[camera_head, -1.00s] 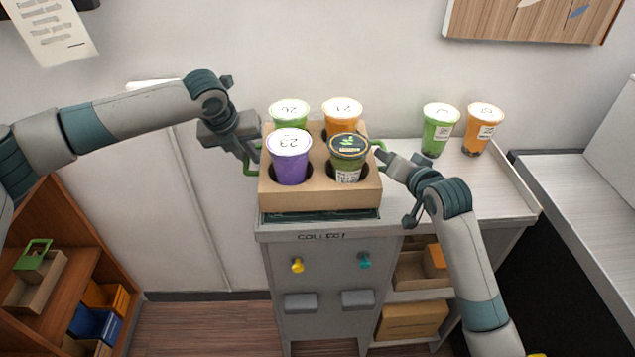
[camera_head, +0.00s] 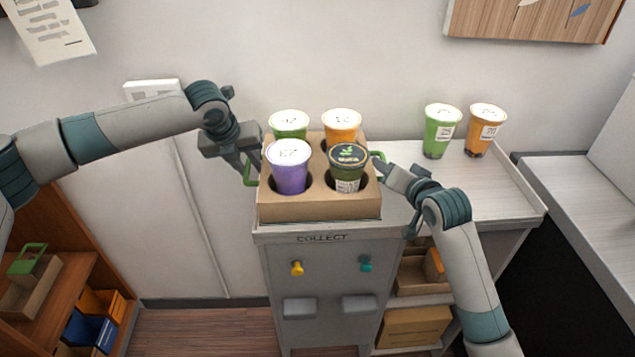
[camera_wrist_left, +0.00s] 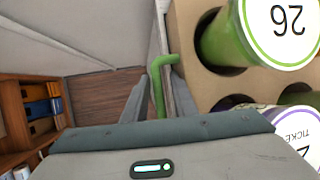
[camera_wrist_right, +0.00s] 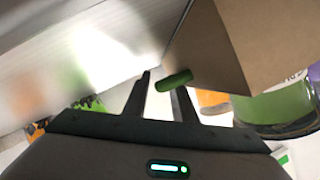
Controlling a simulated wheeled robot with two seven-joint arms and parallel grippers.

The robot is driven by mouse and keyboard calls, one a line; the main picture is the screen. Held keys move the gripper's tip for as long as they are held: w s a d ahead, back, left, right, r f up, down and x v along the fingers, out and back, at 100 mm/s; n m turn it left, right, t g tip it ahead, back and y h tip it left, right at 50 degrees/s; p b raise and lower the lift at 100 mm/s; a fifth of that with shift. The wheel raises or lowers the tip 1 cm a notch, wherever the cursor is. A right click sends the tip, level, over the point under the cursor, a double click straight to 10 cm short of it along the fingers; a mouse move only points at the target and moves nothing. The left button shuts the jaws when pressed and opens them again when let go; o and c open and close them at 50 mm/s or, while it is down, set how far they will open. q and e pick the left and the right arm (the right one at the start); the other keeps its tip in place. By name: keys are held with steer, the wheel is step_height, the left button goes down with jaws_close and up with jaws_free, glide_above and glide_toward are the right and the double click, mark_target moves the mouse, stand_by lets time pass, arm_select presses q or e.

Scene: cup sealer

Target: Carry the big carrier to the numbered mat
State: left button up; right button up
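The big brown carrier (camera_head: 318,208) stands upright over the front left of the counter marked COLLECT. It holds two cups at the back, green (camera_head: 289,122) and orange (camera_head: 341,122), and two in front, purple (camera_head: 290,172) and dark green (camera_head: 347,170). The numbered mat is hidden under the carrier. My left gripper (camera_head: 248,165) is at the left green handle (camera_wrist_left: 157,90); its fingers stand apart around it. My right gripper (camera_head: 384,162) is at the right green handle (camera_wrist_right: 174,80), fingers apart, with the handle near the tips. Contact underneath cannot be seen.
A green cup (camera_head: 439,132) and an orange cup (camera_head: 485,130) stand at the back right of the counter (camera_head: 480,190). Counter between them and the carrier is clear. A wooden shelf (camera_head: 70,285) with a small carrier (camera_head: 30,285) stands at the left.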

arm_select(q)
steer(key=shift+d+r, duration=0.1)
steer(key=shift+r, duration=0.1)
arm_select(e)
steer(key=shift+a+r, duration=0.1)
steer(key=shift+r, duration=0.15)
arm_select(q)
steer(key=shift+s+r, duration=0.1)
steer(key=shift+r, duration=0.25)
steer(key=v, duration=1.1)
steer(key=shift+a, duration=0.2)
steer(key=shift+f, duration=0.15)
arm_select(e)
steer(key=shift+s, duration=0.15)
steer(key=shift+s+d, duration=0.25)
arm_select(q)
steer(key=shift+s, duration=0.1)
arm_select(e)
steer(key=v, duration=1.1)
steer(key=shift+s+d+r, duration=0.1)
steer(key=shift+r, duration=0.05)
